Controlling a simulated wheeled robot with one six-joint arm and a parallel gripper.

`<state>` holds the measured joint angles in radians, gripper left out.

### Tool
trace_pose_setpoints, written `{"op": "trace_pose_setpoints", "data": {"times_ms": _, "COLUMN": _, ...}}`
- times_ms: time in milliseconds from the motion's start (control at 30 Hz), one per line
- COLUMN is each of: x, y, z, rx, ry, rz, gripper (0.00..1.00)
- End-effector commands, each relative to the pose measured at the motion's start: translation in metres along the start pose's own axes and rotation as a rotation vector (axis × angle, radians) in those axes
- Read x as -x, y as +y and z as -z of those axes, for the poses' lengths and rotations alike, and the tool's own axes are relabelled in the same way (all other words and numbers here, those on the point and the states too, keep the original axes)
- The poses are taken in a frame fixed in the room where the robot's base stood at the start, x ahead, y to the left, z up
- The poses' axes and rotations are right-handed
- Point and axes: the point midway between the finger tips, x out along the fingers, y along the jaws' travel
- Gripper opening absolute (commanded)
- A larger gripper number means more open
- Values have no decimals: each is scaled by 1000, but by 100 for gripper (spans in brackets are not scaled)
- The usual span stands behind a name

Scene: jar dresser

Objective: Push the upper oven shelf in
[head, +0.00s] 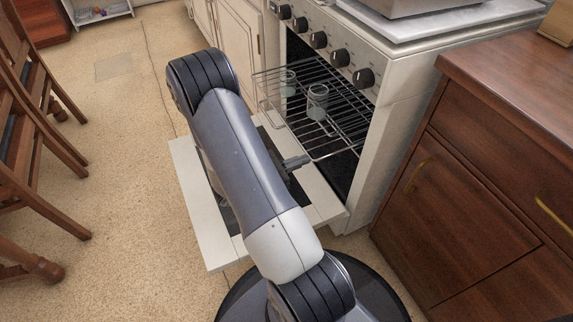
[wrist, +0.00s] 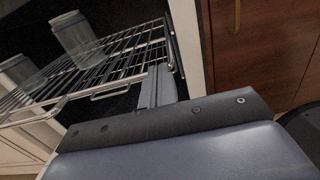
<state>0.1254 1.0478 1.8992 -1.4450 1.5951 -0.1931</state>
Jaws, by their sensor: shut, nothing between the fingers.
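The upper oven shelf (head: 342,124) is a wire rack that sticks out of the open oven over the lowered door (head: 205,215). Two clear glass jars stand on it, a nearer jar (head: 317,100) and a farther jar (head: 288,84); both also show in the wrist view. My gripper (head: 298,162) is shut and empty, close to the near front corner of the shelf. In the wrist view my gripper (wrist: 157,78) lies beside the shelf's front rail (wrist: 105,92); I cannot tell whether they touch. My forearm hides part of the door.
The white stove (head: 385,125) has a row of black knobs above the oven opening. A brown wooden dresser (head: 480,180) stands close at the right. Wooden chairs (head: 35,130) stand at the left, with open floor (head: 120,130) between.

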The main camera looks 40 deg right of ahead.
Motion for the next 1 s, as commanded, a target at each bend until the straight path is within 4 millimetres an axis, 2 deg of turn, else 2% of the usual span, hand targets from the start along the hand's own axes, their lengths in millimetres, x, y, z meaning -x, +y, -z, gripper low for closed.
{"op": "trace_pose_setpoints", "data": {"times_ms": 33, "x": -15, "y": -2, "z": -1, "rx": 1, "ry": 0, "rz": 9, "gripper": 0}}
{"op": "trace_pose_setpoints", "data": {"times_ms": 300, "x": -90, "y": -3, "z": 0, "rx": -1, "ry": -1, "rz": 10, "gripper": 0}}
{"op": "trace_pose_setpoints", "data": {"times_ms": 600, "x": -164, "y": -2, "z": 1, "rx": -1, "ry": -1, "rz": 7, "gripper": 0}}
{"op": "trace_pose_setpoints", "data": {"times_ms": 800, "x": -197, "y": -1, "z": 0, "rx": -1, "ry": -1, "rz": 3, "gripper": 0}}
{"op": "trace_pose_setpoints", "data": {"times_ms": 1000, "x": -215, "y": -1, "z": 0, "rx": 0, "ry": 0, "rz": 2, "gripper": 0}}
